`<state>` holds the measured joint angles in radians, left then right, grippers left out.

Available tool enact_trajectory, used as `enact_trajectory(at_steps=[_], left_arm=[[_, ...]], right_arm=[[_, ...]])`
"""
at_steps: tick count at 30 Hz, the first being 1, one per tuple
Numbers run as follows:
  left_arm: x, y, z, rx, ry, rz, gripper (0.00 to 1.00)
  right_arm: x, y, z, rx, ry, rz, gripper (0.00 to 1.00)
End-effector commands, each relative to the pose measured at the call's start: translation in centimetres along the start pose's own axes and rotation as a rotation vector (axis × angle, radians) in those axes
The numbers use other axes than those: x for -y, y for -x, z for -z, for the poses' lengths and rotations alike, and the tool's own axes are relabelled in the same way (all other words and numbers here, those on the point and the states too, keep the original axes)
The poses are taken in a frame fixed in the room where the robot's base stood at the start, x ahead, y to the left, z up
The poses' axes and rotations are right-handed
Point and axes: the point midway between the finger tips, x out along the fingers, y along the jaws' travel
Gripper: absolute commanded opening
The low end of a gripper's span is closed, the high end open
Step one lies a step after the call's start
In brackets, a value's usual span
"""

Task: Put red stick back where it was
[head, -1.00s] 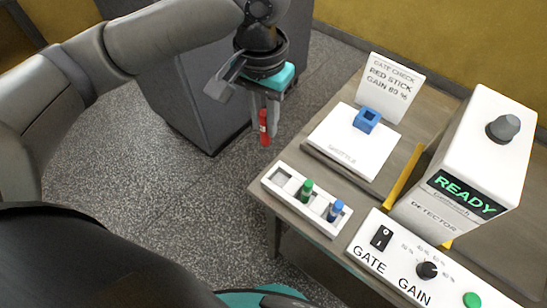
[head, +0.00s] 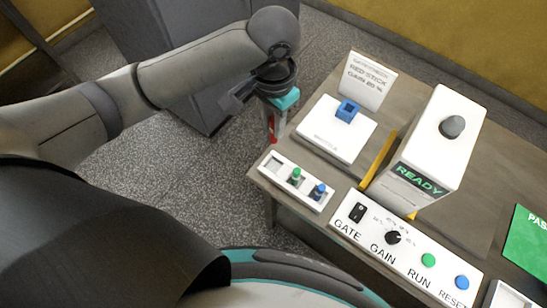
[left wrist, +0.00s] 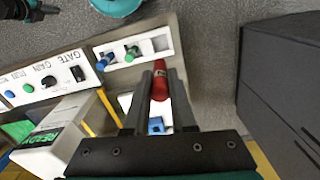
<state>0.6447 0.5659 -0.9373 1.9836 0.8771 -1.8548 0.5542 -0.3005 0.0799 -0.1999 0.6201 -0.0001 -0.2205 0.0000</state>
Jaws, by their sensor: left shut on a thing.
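The red stick (head: 272,124) is held upright in my left gripper (head: 271,113), just beyond the left end of the white rack (head: 304,200) in the head view. In the left wrist view the red stick (left wrist: 160,78) lies between the two fingers of the left gripper (left wrist: 164,84), with its end over or close to the rack (left wrist: 118,62). The exact gap is not clear. The rack's left slot (head: 273,165) is empty; a green stick (head: 295,175) and a blue stick (head: 318,190) stand in the others. A dark part, perhaps my right gripper (left wrist: 38,10), shows small at the wrist view's top left.
A white shuttle plate (head: 335,140) with a blue holder (head: 347,110) stands behind the rack. A card (head: 366,80) stands behind it. The detector (head: 440,140) reads READY. A control panel (head: 400,250) with a switch, knob and buttons lies right of the rack.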

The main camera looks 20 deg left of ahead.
Motion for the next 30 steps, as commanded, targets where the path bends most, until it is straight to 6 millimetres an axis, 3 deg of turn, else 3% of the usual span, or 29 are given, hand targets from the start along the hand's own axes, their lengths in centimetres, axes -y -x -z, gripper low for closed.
enact_trajectory(at_steps=[1, 6, 12, 17, 24, 30], left_arm=[[0.0, -1.7, -0.2, 0.006, 0.002, 0.0, 0.0], [0.0, -6.3, -0.1, 0.005, 0.003, 0.0, 0.0], [0.0, -10.3, -0.1, 0.002, 0.001, 0.001, 0.0], [0.0, -11.6, 0.0, 0.0, 0.0, 0.001, 0.0], [0.0, -15.0, 0.0, 0.001, 0.001, 0.0, 0.0], [0.0, -15.7, 0.0, -0.002, 0.0, 0.001, 0.0]], right_arm=[[0.0, -0.4, -0.1, 0.0, 0.0, 0.0, 0.0], [0.0, -0.9, -0.1, 0.0, 0.0, 0.0, 0.0], [0.0, -1.4, -0.2, 0.0, 0.0, 0.0, 0.0], [0.0, -1.5, -0.2, 0.0, 0.0, 0.0, 0.0], [0.1, -2.1, -0.2, 0.0, 0.0, 0.0, 0.0], [0.1, -2.1, -0.2, 0.0, 0.0, 0.0, 0.0]])
